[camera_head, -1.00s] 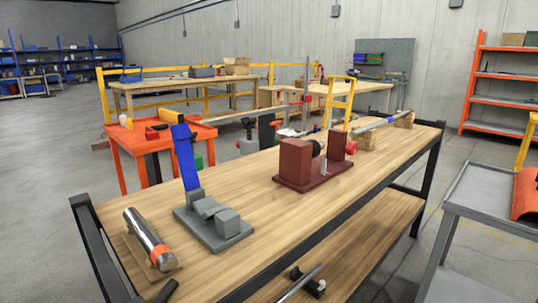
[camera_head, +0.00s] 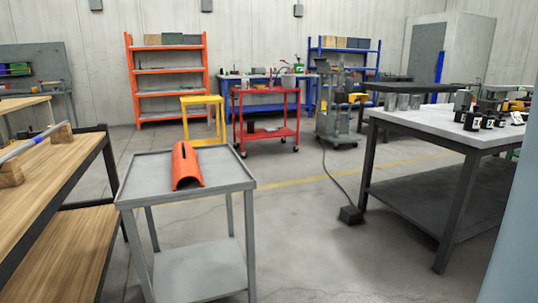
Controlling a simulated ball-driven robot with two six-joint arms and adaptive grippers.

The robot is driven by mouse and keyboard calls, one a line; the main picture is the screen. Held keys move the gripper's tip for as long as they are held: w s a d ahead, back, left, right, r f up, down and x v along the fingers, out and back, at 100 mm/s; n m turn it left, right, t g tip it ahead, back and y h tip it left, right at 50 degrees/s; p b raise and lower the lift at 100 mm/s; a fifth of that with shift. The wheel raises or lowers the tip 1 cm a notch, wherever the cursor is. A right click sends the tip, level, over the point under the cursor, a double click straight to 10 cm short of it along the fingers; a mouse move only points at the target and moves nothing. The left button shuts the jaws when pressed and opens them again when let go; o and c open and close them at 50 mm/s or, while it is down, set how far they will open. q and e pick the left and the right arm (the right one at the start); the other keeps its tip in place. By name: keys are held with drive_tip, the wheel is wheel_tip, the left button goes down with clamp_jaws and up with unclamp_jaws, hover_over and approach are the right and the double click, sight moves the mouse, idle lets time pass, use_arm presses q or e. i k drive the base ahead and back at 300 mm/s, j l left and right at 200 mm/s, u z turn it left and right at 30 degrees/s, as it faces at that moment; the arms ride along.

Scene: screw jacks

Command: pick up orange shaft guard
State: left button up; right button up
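The orange shaft guard (camera_head: 185,166) is a half-round, trough-like cover with a slot along its top. It lies arched side up on the top of a grey metal cart (camera_head: 147,187), near the middle of that surface. Nothing is touching it except the cart top. Neither of my grippers shows in the head view.
A wooden workbench (camera_head: 52,185) stands left of the cart, with a shaft on wooden blocks. A grey-topped table (camera_head: 440,124) with black parts stands at right. A red cart (camera_head: 266,120) and yellow stool (camera_head: 203,118) stand behind. A black box with a cable (camera_head: 350,215) lies on the floor.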

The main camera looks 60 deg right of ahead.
sight(184, 160)
drive_tip(key=z, duration=1.15)
drive_tip(key=u, duration=0.3)
drive_tip(key=i+l+u, duration=0.15)
drive_tip(key=u, duration=0.2)
drive_tip(key=i+l+u, duration=0.1)
drive_tip(key=l+u, duration=0.25)
drive_tip(key=i+l+u, duration=0.1)
drive_tip(key=l+u, duration=0.25)
drive_tip(key=j, duration=0.1)
